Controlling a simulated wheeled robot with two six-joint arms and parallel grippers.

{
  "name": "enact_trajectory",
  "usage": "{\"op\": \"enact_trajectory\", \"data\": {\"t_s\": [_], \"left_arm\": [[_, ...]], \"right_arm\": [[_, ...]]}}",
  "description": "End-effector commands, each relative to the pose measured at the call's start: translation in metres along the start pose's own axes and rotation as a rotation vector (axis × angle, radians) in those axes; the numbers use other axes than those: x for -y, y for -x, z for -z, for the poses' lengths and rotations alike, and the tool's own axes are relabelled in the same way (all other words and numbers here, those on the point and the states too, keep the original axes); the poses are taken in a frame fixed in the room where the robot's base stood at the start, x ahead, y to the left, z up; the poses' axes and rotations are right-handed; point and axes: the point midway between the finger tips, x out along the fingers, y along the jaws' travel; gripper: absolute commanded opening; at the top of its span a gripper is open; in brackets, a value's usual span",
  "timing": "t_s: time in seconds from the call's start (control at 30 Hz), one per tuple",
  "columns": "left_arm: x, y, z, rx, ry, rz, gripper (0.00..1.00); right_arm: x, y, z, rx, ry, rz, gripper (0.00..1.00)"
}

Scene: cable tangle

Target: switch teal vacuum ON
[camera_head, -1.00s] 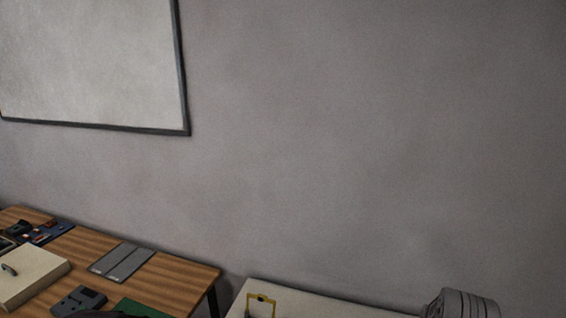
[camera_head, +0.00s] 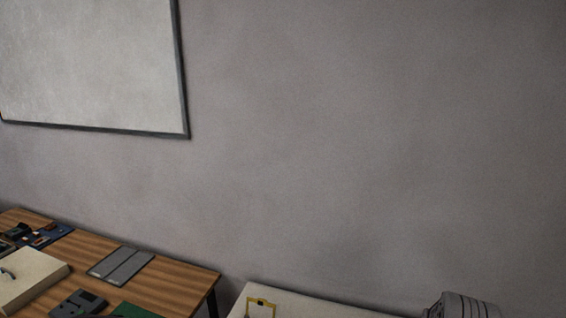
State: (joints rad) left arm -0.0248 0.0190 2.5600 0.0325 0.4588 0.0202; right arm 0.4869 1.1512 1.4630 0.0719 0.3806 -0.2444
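No teal vacuum can be made out in the head view. Neither of my grippers can be seen. The view is mostly bare grey wall, with the tops of two tables along the lower edge.
A wooden table (camera_head: 178,281) at lower left holds a cream box (camera_head: 30,277), a grey flat panel (camera_head: 121,264), a dark grey device (camera_head: 79,304) and a green board (camera_head: 135,311). A whiteboard (camera_head: 90,65) hangs above.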

Motion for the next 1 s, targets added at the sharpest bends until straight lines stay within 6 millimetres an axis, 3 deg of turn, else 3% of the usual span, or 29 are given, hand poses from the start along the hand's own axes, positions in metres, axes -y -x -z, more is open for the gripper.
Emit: {"op": "enact_trajectory", "data": {"t_s": [1.0], "left_arm": [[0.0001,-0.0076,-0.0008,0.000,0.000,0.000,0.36]], "right_arm": [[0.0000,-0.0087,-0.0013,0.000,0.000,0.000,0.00]]}}
